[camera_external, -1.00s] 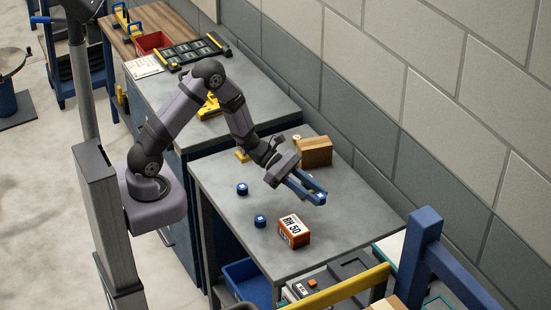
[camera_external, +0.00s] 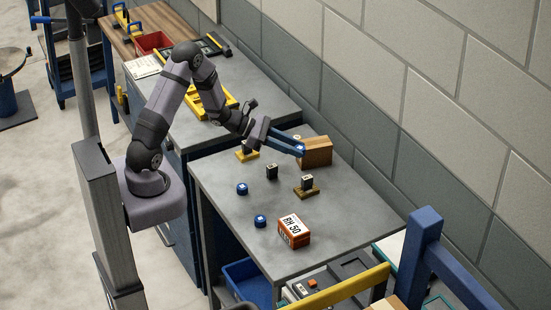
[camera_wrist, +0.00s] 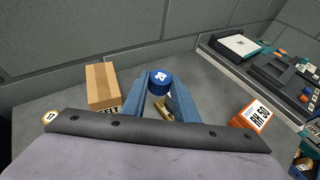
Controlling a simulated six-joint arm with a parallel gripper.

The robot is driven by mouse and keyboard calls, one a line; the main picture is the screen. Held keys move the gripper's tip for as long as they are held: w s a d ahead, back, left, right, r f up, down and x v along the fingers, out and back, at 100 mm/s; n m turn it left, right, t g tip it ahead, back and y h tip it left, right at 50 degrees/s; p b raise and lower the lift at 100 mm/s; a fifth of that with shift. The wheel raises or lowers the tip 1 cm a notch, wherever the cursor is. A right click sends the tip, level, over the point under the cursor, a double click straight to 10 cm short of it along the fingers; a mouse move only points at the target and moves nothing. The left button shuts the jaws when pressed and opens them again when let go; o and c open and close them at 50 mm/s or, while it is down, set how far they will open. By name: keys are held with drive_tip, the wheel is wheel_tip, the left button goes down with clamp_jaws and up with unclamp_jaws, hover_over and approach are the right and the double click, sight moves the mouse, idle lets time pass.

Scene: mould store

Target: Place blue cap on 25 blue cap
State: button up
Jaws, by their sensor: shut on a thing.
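My gripper (camera_external: 299,149) has blue fingers and is raised near the cardboard box. In the wrist view it is shut on a blue cap (camera_wrist: 159,78); white digits on its top start with 2, and the second is hard to read. Two more blue caps stand on the grey table, one at its left side (camera_external: 242,188) and one nearer the front (camera_external: 260,221). A dark block (camera_external: 272,172) stands on the table. Another dark block (camera_external: 307,181) stands on a tan wooden base (camera_external: 306,192), partly seen between the fingers in the wrist view (camera_wrist: 171,112).
A cardboard box (camera_external: 317,153) stands at the back, close to my gripper. An orange box marked RH 50 (camera_external: 294,230) stands at the front. A yellow base with a dark piece (camera_external: 247,155) is at the left rear. The wall borders the table; its right side is clear.

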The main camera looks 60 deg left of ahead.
drive_tip(key=s+a+n+t+y+p, duration=0.1)
drive_tip(key=s+a+n+y, duration=0.1)
drive_tip(key=s+a, duration=0.45)
drive_tip(key=s+a+n+t+y+p, duration=0.1)
drive_tip(key=s+a+n+y, duration=0.15)
drive_tip(key=a, duration=0.65)
drive_tip(key=m+g+h, duration=0.3)
drive_tip(key=m+h, duration=0.2)
hover_over(242, 189)
drive_tip(key=a, duration=0.3)
drive_tip(key=shift+s+d+f+p, duration=0.1)
drive_tip(key=shift+s+f+p, duration=0.05)
drive_tip(key=shift+f, duration=0.75)
drive_tip(key=shift+s+d+f+p, duration=0.1)
drive_tip(key=shift+f+p, duration=0.05)
drive_tip(key=shift+f, duration=0.8)
drive_tip(key=shift+s+f+p, duration=0.15)
drive_tip(key=shift+f, duration=0.75)
drive_tip(key=shift+f, duration=0.1)
drive_tip(key=shift+f+p, duration=0.3)
drive_tip(key=shift+f, duration=1.5)
